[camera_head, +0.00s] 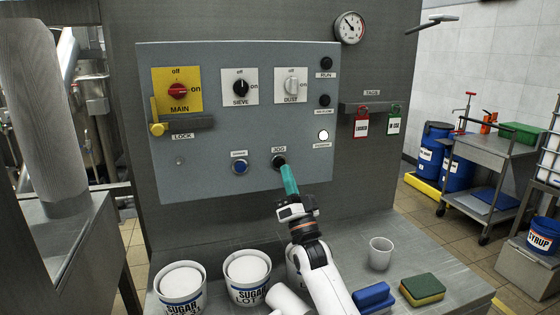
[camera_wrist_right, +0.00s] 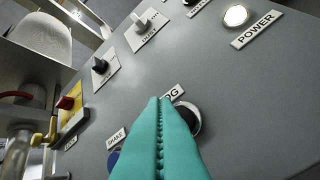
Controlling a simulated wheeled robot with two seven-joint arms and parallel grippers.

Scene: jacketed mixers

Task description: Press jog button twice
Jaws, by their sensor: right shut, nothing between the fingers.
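The grey control panel (camera_head: 222,120) carries the black JOG button (camera_head: 279,161), low and right of centre, under its JOG label. The button also shows in the right wrist view (camera_wrist_right: 188,117), partly hidden behind the teal fingers. My right gripper (camera_head: 286,172) is shut and empty, its teal fingertips just below and right of the button in the head view. In the right wrist view the tips (camera_wrist_right: 159,100) overlap the JOG label and the button's edge. I cannot tell whether they touch the button. My left gripper is not in view.
A blue button (camera_head: 240,167) sits left of JOG. MAIN (camera_head: 178,91), SIEVE (camera_head: 240,87) and DUST (camera_head: 291,86) switches are above. The power lamp (camera_head: 323,135) is lit white. Sugar tubs (camera_head: 247,276), a clear cup (camera_head: 380,253) and a sponge (camera_head: 422,290) stand on the bench below.

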